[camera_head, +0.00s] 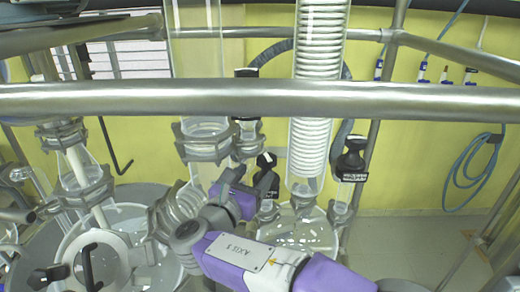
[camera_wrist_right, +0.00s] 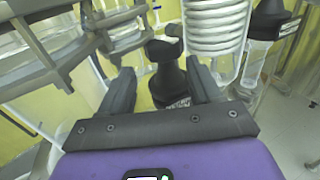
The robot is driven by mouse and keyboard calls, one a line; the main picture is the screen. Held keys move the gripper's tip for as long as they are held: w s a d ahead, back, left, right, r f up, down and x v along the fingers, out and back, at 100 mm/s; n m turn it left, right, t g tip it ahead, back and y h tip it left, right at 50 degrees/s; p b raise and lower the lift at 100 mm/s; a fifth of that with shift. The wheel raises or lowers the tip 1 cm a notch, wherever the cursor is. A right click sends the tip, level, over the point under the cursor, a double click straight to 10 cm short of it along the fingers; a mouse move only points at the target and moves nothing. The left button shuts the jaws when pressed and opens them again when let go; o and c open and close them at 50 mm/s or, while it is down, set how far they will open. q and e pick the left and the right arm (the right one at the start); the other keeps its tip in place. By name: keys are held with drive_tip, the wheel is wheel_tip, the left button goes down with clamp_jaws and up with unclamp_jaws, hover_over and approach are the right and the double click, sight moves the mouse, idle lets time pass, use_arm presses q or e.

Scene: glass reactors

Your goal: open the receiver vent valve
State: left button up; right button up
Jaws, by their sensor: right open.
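My right gripper (camera_head: 267,183) reaches up from the lower middle of the head view, its purple arm below it. In the right wrist view its two dark fingers (camera_wrist_right: 161,76) are open. A black valve knob (camera_head: 266,160) stands just beyond the gripper in the head view, above a glass receiver vessel (camera_head: 305,232). In the wrist view this valve (camera_wrist_right: 170,82) shows between the fingers, with a gap on each side; its lower part is hidden by the gripper's palm. My left gripper is not in view.
A steel rail (camera_head: 270,100) crosses the head view. A white coil condenser (camera_head: 318,60) stands right of the valve, with another black-capped valve (camera_head: 350,158) beyond it. Steel clamps (camera_head: 205,140) and glass crowd the left. A blue hose (camera_head: 475,170) hangs on the wall.

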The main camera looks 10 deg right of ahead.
sight(262, 169)
drive_tip(key=shift+d+r, duration=0.2)
drive_tip(key=shift+d, duration=0.2)
drive_tip(key=p+x, duration=0.1)
drive_tip(key=x, duration=0.4)
drive_tip(key=shift+w+d+f, duration=0.1)
drive_tip(key=shift+w+d, duration=0.1)
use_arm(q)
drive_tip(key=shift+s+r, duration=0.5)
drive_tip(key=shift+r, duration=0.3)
use_arm(e)
drive_tip(key=shift+d, duration=0.1)
drive_tip(key=shift+w, duration=0.1)
drive_tip(key=c, duration=0.7)
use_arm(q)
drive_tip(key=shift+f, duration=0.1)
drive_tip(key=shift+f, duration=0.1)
